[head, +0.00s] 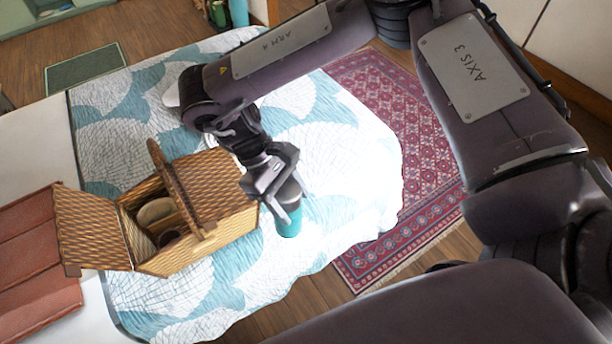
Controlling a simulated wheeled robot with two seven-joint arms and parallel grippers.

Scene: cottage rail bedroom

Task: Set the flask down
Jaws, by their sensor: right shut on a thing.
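The teal flask (289,222) with a grey upper part stands roughly upright, just right of the wicker picnic basket. My right gripper (276,184) is shut on its upper part, and the fingers partly hide it. The flask's base is over the patterned quilt; I cannot tell whether it touches the quilt. My left gripper is not in view.
The open wicker basket (205,240) sits close to the flask, with bowl-like items inside. The blue and white quilt (350,205) is clear to the right of the flask, up to the bed edge. A red rug (425,150) lies on the wooden floor beyond.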

